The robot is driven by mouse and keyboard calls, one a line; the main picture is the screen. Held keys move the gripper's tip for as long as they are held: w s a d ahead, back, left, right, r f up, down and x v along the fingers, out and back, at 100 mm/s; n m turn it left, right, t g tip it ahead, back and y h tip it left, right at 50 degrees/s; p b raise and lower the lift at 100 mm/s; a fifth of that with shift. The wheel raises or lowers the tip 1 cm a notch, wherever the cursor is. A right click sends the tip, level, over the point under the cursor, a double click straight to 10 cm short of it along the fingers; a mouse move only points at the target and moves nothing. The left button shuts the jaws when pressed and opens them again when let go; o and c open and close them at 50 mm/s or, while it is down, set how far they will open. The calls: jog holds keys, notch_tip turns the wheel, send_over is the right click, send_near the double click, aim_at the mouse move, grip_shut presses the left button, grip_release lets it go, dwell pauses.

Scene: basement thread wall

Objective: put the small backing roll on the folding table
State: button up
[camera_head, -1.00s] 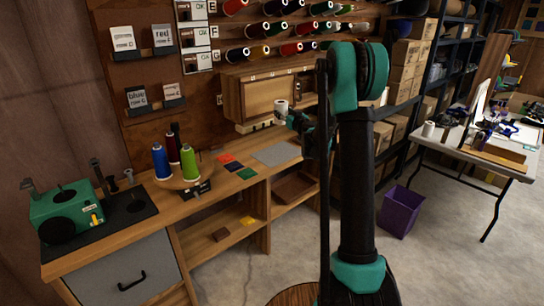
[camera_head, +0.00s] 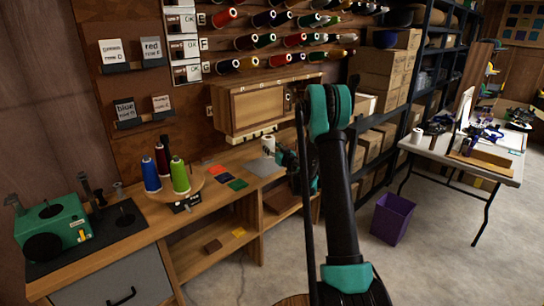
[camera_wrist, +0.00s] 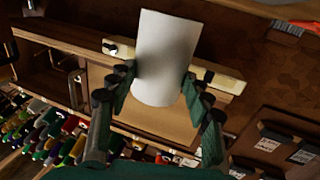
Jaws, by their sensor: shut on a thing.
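A small white backing roll (camera_head: 268,144) is held upright in my gripper (camera_head: 279,152), above the workbench and in front of the wooden wall cabinet. In the wrist view the roll (camera_wrist: 166,55) fills the space between the two dark green fingers, which press on its sides. The folding table (camera_head: 446,154), with a light top and dark legs, stands at the far right, well away from my gripper. Another white roll (camera_head: 417,135) stands on its left end.
The workbench (camera_head: 245,186) holds thread cones, coloured swatches and a green machine (camera_head: 52,226). A purple bin (camera_head: 392,219) stands on the floor before the folding table. Boxes and dark shelving (camera_head: 425,75) line the back. The tabletop's right part is cluttered.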

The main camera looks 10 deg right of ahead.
jog(key=shift+f, duration=2.1)
jog(key=o, duration=1.2)
jog(key=shift+f, duration=0.1)
